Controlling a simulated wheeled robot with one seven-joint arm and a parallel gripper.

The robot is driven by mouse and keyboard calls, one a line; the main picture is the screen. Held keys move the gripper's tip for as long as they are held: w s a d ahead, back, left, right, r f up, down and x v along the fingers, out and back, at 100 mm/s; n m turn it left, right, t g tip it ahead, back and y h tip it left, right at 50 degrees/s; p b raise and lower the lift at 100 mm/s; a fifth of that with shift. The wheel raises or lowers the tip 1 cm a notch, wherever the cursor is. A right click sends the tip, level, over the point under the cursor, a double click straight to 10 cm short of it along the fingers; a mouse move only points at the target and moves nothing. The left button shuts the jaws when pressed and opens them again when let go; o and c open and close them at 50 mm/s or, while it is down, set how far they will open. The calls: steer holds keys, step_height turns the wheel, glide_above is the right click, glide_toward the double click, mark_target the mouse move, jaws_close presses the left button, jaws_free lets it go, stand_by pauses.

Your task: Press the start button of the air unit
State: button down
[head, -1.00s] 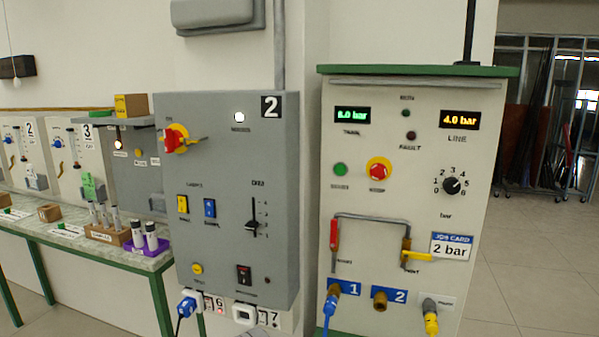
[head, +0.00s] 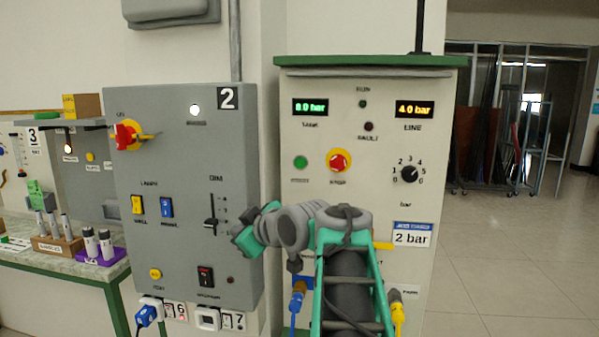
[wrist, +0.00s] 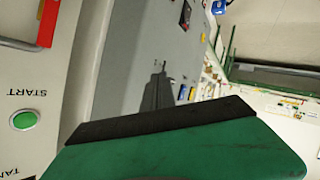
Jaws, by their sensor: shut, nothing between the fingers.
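The air unit (head: 450,100) is a pale cabinet with a green top in the head view. Its green start button (head: 300,162) is at the upper left of the panel, left of the red and yellow stop button (head: 339,160). The RUN lamp (head: 362,104) looks dark. My gripper (head: 246,240) is below and left of the start button, apart from it, in front of the grey panel's right edge. In the wrist view, the start button (wrist: 24,120) is at the left edge beside its upside-down START label. The shut gripper's green finger (wrist: 190,145) fills the bottom.
A grey control panel (head: 180,240) numbered 2 stands left of the air unit. My arm hides the unit's lower pipework. A pressure knob (head: 409,174) and a job card reading 2 bar (head: 412,235) are at its right. Blue and yellow hoses hang below. Floor at right is clear.

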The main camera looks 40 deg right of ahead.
mark_target(300, 163)
steer(key=s+d+r+n+t+h+b, duration=0.1)
steer(key=s+d+r+n+t, duration=0.2)
steer(key=d+r, duration=0.8)
steer(key=shift+s+d+r+t, duration=0.2)
steer(key=shift+s+t, duration=0.2)
steer(key=shift+s, duration=0.85)
steer(key=shift+w, duration=0.1)
steer(key=w+d+p, duration=0.5)
steer(key=d, duration=0.2)
steer(key=shift+w+p, duration=0.15)
steer(key=shift+p, duration=0.2)
steer(key=shift+f, duration=0.1)
steer(key=shift+w+d, duration=0.25)
steer(key=shift+d, duration=0.05)
